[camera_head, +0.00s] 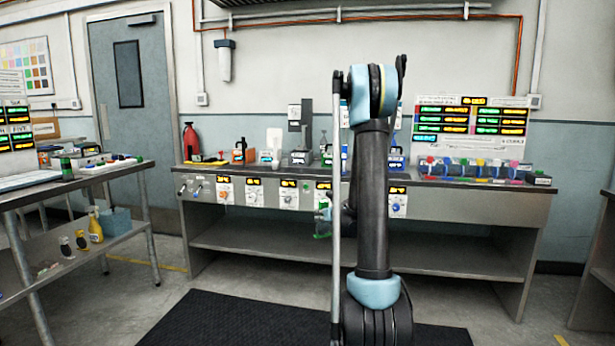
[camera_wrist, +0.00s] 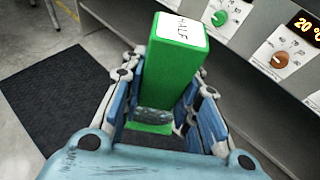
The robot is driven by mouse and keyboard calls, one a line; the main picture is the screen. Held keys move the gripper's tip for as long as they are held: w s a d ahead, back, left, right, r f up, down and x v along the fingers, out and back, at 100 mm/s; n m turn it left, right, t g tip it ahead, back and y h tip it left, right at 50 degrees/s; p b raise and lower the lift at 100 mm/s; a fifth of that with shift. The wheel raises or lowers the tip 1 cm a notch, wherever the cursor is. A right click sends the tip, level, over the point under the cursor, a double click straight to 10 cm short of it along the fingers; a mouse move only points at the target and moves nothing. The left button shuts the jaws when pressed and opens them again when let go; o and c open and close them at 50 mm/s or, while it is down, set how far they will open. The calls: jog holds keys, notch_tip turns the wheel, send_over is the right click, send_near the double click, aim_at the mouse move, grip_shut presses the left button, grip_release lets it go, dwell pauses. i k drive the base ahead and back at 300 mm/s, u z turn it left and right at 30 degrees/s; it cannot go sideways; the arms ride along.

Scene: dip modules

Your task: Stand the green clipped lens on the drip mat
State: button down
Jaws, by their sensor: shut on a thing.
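The green clipped lens (camera_wrist: 172,78) shows in the wrist view as a tall green block with a white label reading HALF. My gripper (camera_wrist: 168,92) is shut on it, with a blue and grey finger on each side. A dark speckled oval lies across the block's lower part. In the head view my gripper (camera_head: 324,212) is partly hidden behind my arm, in front of the bench, with a bit of green (camera_head: 322,234) below it. I cannot pick out the drip mat for certain; a flat yellow and black piece (camera_head: 206,159) lies on the bench's left end.
The long bench (camera_head: 460,207) carries several dip modules and, at right, a row of coloured-top blocks (camera_head: 470,170) before a display board (camera_head: 470,127). A side table (camera_head: 95,177) stands at left. A dark mat (camera_head: 235,322) lies on the floor.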

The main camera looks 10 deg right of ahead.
aim_at(324, 172)
jog(key=i, duration=1)
